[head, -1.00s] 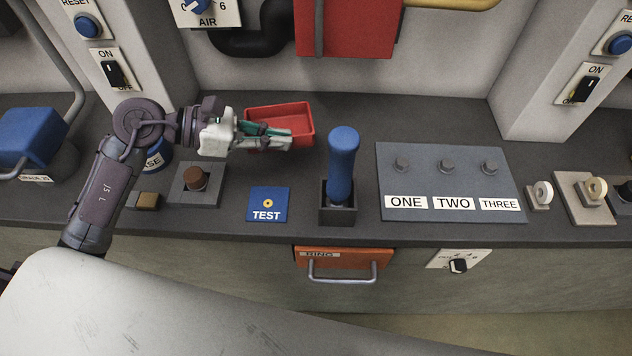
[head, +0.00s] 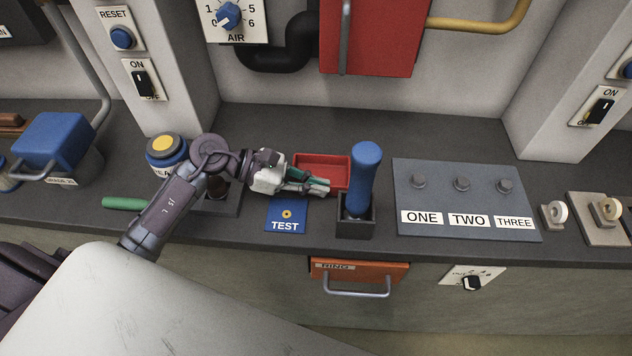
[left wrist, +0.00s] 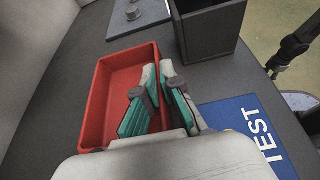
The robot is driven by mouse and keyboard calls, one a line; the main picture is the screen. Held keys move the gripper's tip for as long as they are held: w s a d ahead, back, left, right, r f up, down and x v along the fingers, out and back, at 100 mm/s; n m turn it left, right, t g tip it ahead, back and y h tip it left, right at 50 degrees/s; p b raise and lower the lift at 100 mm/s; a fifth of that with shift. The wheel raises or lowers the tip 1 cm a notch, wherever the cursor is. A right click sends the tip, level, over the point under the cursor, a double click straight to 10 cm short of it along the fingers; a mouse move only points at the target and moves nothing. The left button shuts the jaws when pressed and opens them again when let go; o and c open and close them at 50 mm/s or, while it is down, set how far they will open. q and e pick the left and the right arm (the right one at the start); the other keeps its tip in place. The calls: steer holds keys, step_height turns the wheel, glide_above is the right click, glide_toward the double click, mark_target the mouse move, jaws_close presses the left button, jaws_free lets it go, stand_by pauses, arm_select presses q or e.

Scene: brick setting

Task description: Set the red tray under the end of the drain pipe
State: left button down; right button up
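The red tray (head: 322,159) is a small open rectangular tray over the dark counter, behind and left of the upright blue-handled lever. My left gripper (head: 318,187) is at its near side. In the left wrist view the red tray (left wrist: 91,108) looks empty. There the left gripper's green-and-grey fingers (left wrist: 160,92) straddle a tray wall, one inside and one outside, and look closed on it. I cannot tell whether the tray touches the counter. A black bent pipe (head: 285,60), likely the drain pipe, is on the back wall below the AIR dial; its end is not clear.
The blue lever (head: 364,178) stands close to the tray's right. A blue TEST plate (head: 286,215) lies in front. A grey ONE-TWO-THREE panel (head: 465,192) is farther right. A red box (head: 368,38) hangs on the wall. The counter behind the tray is clear.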

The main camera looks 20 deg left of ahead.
arm_select(q)
steer(key=shift+f+b, duration=0.15)
steer(key=shift+b, duration=0.15)
steer(key=c, duration=1.3)
jaws_free()
